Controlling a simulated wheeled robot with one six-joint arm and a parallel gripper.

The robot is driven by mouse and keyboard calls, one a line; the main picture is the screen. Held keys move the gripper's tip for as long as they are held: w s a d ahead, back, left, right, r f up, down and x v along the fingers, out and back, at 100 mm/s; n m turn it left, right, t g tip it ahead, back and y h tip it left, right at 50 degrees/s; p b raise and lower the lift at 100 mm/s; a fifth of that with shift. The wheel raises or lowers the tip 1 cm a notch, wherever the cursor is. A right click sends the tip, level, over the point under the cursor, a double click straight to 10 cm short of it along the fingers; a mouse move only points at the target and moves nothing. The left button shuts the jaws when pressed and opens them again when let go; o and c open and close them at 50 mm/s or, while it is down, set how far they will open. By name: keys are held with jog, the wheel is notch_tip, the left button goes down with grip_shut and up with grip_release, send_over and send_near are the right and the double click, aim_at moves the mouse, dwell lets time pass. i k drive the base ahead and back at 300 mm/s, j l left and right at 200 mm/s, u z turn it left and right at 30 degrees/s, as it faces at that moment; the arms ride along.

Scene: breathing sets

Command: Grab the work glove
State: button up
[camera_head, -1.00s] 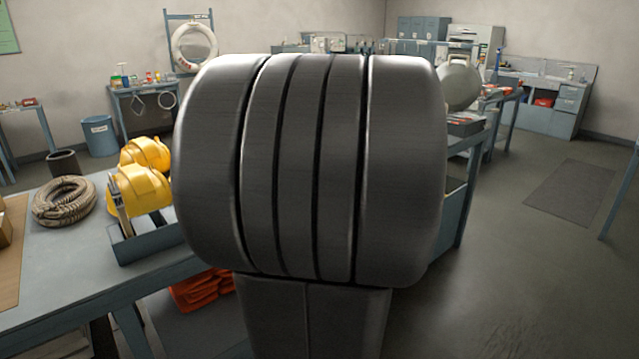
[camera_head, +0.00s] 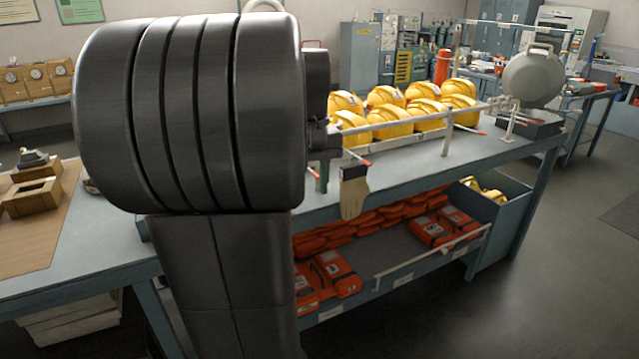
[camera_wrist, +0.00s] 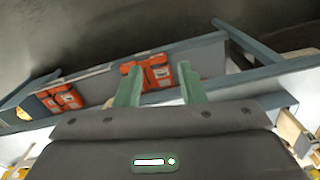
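A tan and dark work glove (camera_head: 353,192) hangs at the front edge of the workbench in the head view, just right of my arm. A red-tipped rod shows at its top. My gripper (camera_head: 322,178) is mostly hidden behind my dark arm there; a bit of green finger shows left of the glove. In the wrist view my gripper (camera_wrist: 160,82) has its two green fingers spread apart, with nothing held between them.
The workbench (camera_head: 420,170) holds several yellow helmets (camera_head: 390,120) behind a rail. Orange packs (camera_head: 440,228) lie on the lower shelf (camera_head: 385,285). A blue bin (camera_head: 500,215) stands at the shelf's right end. The floor (camera_head: 540,300) at the right is clear.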

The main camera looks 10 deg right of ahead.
aim_at(354, 188)
jog(key=i+l+u, duration=0.1)
jog(key=l, duration=0.25)
jog(key=i+l+u, duration=0.1)
jog(key=i+l, duration=0.2)
jog(key=i+l+u, duration=0.1)
jog(key=l, duration=0.4)
jog(key=i+l+u, duration=0.1)
jog(key=i+l, duration=0.15)
jog(key=l, duration=0.15)
